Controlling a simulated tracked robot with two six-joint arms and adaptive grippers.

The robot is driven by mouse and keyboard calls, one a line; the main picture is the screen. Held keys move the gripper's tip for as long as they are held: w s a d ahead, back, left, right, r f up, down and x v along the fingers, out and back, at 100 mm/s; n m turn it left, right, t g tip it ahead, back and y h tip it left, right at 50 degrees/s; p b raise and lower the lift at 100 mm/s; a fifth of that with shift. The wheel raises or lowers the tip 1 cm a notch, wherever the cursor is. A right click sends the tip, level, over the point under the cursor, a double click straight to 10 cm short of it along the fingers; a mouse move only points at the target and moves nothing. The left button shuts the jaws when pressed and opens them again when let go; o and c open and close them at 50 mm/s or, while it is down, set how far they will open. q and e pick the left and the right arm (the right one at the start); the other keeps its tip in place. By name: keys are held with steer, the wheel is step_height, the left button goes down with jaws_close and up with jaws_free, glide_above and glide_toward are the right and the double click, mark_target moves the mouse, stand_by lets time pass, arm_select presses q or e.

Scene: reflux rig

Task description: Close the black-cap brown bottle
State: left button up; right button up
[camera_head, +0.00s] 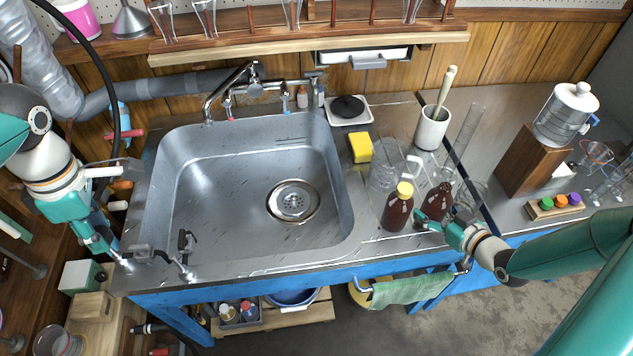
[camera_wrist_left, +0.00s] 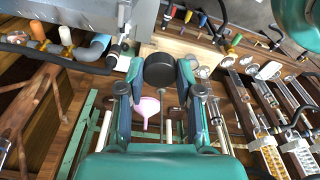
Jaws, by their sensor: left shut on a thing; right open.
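A brown bottle (camera_head: 436,207) stands on the steel counter right of the sink. Its top is hard to make out against the glassware behind. My right gripper (camera_head: 434,219) is open at the front of this bottle; whether it touches is unclear. A second brown bottle with a yellow cap (camera_head: 398,207) stands just left of it. My left gripper (camera_head: 113,256) is at the sink's front left corner, far from the bottles. In the left wrist view, this gripper is shut on a round black cap (camera_wrist_left: 159,70), held between its fingertips.
Clear glass vessels (camera_head: 386,165) and a mortar with a pestle (camera_head: 432,128) stand behind the bottles. A yellow sponge (camera_head: 360,147) lies beside the sink (camera_head: 250,185). Black clamp-like parts (camera_head: 185,243) sit on the sink's front rim. A green towel (camera_head: 410,289) hangs below the counter.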

steer(key=c, duration=1)
steer(key=shift+r, duration=0.2)
steer(key=shift+c, duration=0.2)
